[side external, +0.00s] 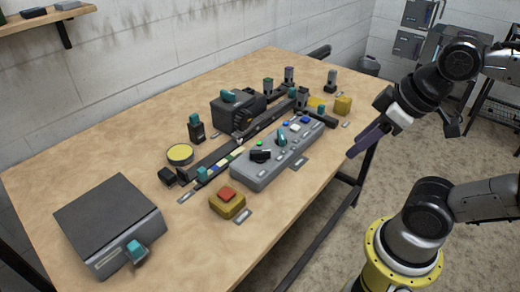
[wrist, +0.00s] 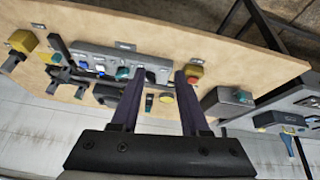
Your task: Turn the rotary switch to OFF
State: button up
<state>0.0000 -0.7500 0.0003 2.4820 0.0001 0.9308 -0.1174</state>
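A grey control panel (side external: 262,176) lies on the table, and it also shows in the wrist view (wrist: 105,55). It carries a black rotary knob (side external: 260,156), a teal knob (side external: 282,138), a green button (side external: 260,143), and blue and white buttons. I cannot read the labels, so I cannot tell which knob is the rotary switch or where OFF lies. My gripper (side external: 354,152) is in the air right of the panel, over the table's edge, touching nothing. In the wrist view its two purple fingers (wrist: 160,74) are apart with nothing held between them.
A red button on a yellow box (side external: 227,204) stands near the panel's front end. A dark box (side external: 110,215) with a teal handle is at front left. Behind the panel are a dark rail, a black machine (side external: 238,107) and several small posts. The front right tabletop is clear.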

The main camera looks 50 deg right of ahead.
jog(key=shift+o, duration=0.2)
jog(key=w+r+n, duration=0.3)
jog(key=w+r, duration=0.1)
jog(key=r, duration=0.1)
jog(key=shift+w, duration=0.3)
jog(key=n+g, duration=0.5)
send_over(260, 151)
notch_tip(260, 151, down, 7)
notch_tip(260, 151, down, 14)
jog(key=shift+f, duration=0.2)
grip_shut()
